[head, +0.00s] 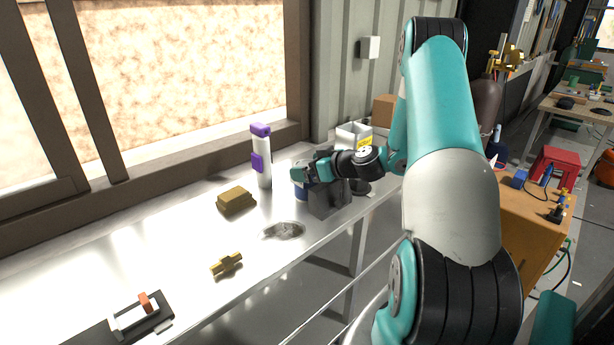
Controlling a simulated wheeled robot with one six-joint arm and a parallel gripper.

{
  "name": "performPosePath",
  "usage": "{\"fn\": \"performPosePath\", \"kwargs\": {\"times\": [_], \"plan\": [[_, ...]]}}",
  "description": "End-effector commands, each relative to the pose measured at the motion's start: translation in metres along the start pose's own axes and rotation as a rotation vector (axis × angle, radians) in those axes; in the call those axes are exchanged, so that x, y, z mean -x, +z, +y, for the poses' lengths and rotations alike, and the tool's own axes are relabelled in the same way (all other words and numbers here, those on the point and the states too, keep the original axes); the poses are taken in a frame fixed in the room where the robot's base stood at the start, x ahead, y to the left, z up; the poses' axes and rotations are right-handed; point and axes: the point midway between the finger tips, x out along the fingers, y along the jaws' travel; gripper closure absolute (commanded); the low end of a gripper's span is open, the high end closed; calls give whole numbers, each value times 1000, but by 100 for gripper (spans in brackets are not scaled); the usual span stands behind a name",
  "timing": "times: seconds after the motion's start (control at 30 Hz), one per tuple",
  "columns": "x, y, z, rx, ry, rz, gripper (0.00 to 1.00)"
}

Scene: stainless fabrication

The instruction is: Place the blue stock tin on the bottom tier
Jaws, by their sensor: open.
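A blue round object, likely the blue stock tin (301,190), shows as a small sliver on the steel bench. My wrist and a dark grey block cover most of it. My gripper (318,183) is at the end of the bent arm, low over the bench and close beside the blue object. Its jaws are open, but the fingertips are hard to make out, and I cannot tell whether they are around the tin. The dark grey block below the wrist may be part of the gripper or a separate stand. I cannot clearly make out any bottom tier.
A white and purple bottle (261,158) stands left of my gripper. A brown block (236,200), a brass fitting (226,264) and a dark tool with an orange part (140,312) lie nearer. A white bin (352,136) stands behind the wrist. The bench's front-left surface has bare room.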

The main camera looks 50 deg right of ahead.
Motion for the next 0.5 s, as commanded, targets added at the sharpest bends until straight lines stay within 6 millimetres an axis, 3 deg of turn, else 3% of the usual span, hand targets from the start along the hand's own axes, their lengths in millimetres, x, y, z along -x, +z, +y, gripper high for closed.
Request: {"fn": "performPosePath", "kwargs": {"times": [0.2, 0.5], "plan": [[-1, 1, 0, 0, 0, 0, 0], [-1, 0, 0, 0, 0, 0, 69]]}}
